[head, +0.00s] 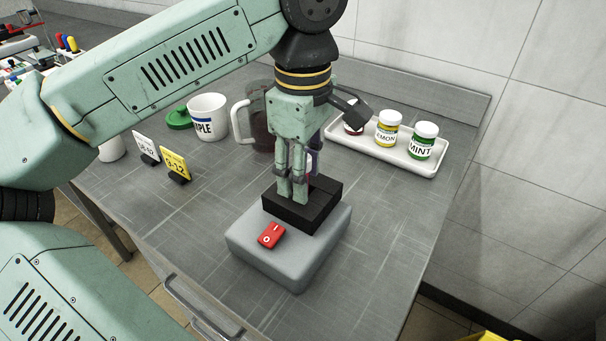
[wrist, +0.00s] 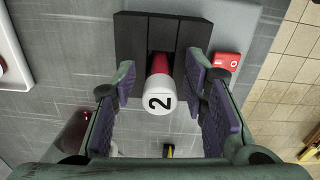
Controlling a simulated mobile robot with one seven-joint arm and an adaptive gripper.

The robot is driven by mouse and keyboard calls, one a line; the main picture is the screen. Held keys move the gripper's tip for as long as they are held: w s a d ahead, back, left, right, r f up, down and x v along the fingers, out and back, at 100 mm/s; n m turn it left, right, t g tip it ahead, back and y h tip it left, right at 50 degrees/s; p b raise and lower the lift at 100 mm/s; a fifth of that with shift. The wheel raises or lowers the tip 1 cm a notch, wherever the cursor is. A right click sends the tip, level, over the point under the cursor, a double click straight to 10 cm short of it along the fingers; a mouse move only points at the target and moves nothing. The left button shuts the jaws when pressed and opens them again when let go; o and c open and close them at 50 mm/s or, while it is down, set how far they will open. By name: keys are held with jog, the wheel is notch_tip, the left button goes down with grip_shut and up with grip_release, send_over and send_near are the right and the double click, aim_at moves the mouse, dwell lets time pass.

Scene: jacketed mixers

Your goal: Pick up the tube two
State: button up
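Tube two has a white cap (wrist: 159,99) marked "2" and a red body (wrist: 159,63). It stands in the slot of a black block (wrist: 132,42), which sits on a grey base with a red switch (head: 272,235). In the head view my gripper (head: 292,198) is over the black block (head: 318,215) and hides most of the tube. In the wrist view my gripper (wrist: 160,80) is open, with one purple-padded finger on each side of the tube. Gaps show between the pads and the cap, so it holds nothing.
A white tray (head: 431,168) with several labelled jars, MINT (head: 423,142) among them, stands behind to the right. A jug of dark liquid (head: 258,125), a white mug (head: 208,120), a green lid (head: 179,118) and two number cards (head: 175,163) are behind to the left. The right front counter is clear.

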jog(key=shift+f, duration=0.3)
jog(key=shift+c, duration=0.5)
grip_shut()
